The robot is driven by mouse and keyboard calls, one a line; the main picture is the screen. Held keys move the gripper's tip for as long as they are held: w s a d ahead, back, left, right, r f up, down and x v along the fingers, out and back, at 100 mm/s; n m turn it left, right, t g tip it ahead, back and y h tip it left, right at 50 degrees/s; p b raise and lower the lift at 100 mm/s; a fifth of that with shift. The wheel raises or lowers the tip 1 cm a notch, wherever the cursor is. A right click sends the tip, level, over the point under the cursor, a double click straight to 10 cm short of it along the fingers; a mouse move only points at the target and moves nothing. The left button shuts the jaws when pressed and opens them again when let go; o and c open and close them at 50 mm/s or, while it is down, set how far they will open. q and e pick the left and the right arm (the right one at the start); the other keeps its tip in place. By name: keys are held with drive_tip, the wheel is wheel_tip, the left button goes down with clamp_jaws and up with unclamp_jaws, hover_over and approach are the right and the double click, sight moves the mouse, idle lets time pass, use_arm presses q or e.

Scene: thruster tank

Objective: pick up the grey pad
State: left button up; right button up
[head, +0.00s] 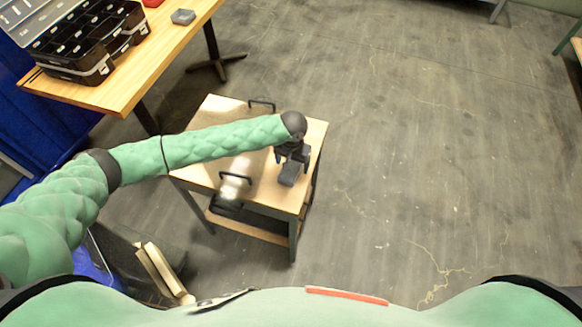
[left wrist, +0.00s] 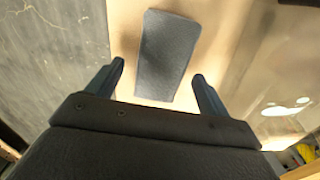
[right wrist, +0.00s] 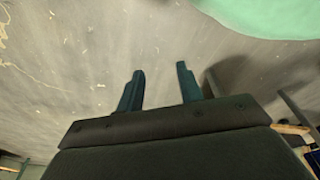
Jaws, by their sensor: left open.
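The grey pad (left wrist: 166,55) lies on the light wooden top of the small table, between and beyond my left gripper's fingers in the left wrist view. In the head view the pad (head: 289,173) shows at the right part of the tabletop, just below the left gripper. My left gripper (left wrist: 158,78) is open and empty, pointing down over the pad; its fingers stand on either side of the pad's near end. The left gripper (head: 292,157) also shows in the head view, partly hidden by its wrist. My right gripper (right wrist: 160,72) is open and empty over the floor.
The small table (head: 213,107) has black handles on its top and a lower shelf. A larger wooden table (head: 150,75) at upper left carries a black organizer case (head: 85,45) and a small grey box (head: 183,17).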

use_arm(q)
drive_tip(key=shift+f, duration=0.9)
drive_tip(key=c, duration=1.1)
use_arm(e)
drive_tip(key=shift+s+d+f, duration=0.4)
drive_tip(key=shift+f, duration=0.1)
use_arm(q)
drive_tip(key=shift+o, duration=0.2)
drive_tip(key=shift+r, duration=0.2)
use_arm(e)
drive_tip(key=shift+f, duration=0.15)
